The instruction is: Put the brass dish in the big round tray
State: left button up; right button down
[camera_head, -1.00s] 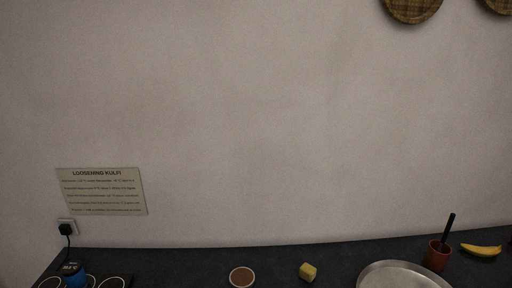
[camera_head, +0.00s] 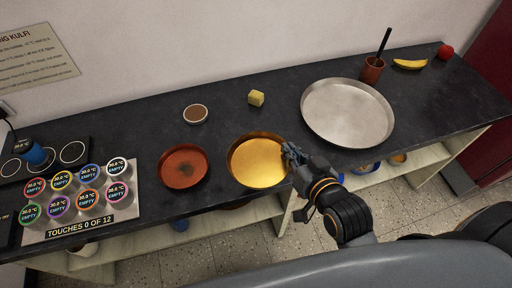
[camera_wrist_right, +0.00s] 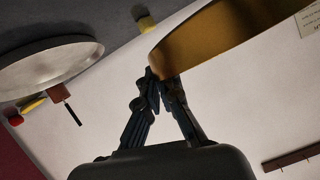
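The brass dish (camera_head: 256,164) is a round golden pan near the counter's front edge, right of a red-brown dish. In the right wrist view the brass dish (camera_wrist_right: 215,42) is large and close at the top. The big round tray (camera_head: 347,113), wide and silvery, lies to its right and is empty; it also shows in the right wrist view (camera_wrist_right: 45,68). My right gripper (camera_head: 290,153) is at the dish's right rim. In the right wrist view its fingertips (camera_wrist_right: 161,78) are nearly together with the rim between them. My left gripper is out of view.
A red-brown dish (camera_head: 183,167) lies just left. Behind are a small brown-filled bowl (camera_head: 196,114) and a yellow cube (camera_head: 256,98). A cup with a black stick (camera_head: 372,70) and a banana (camera_head: 410,64) are beyond the tray.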

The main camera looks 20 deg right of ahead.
jog(key=shift+s+f, duration=0.7)
jog(key=shift+s, duration=0.1)
jog(key=shift+w, duration=0.1)
jog(key=w+f, duration=0.3)
jog(key=w, duration=0.1)
jog(key=w+d+f+p, duration=0.1)
jog(key=w+f, duration=0.2)
jog(key=w, duration=0.1)
jog(key=w+d+f, duration=0.1)
jog(key=w+f, duration=0.2)
jog(key=w, duration=0.2)
jog(key=shift+d+f, duration=0.1)
jog(key=shift+d, duration=0.15)
jog(key=shift+w+f+p, duration=0.15)
jog(key=shift+f+p, duration=0.1)
jog(key=shift+f, duration=0.3)
jog(key=shift+w+f+p, duration=0.15)
jog(key=shift+f+p, duration=0.05)
jog(key=shift+f, duration=0.35)
jog(key=shift+d+f, duration=0.1)
jog(key=shift+f, duration=0.5)
jog(key=c, duration=1.5)
grip_release()
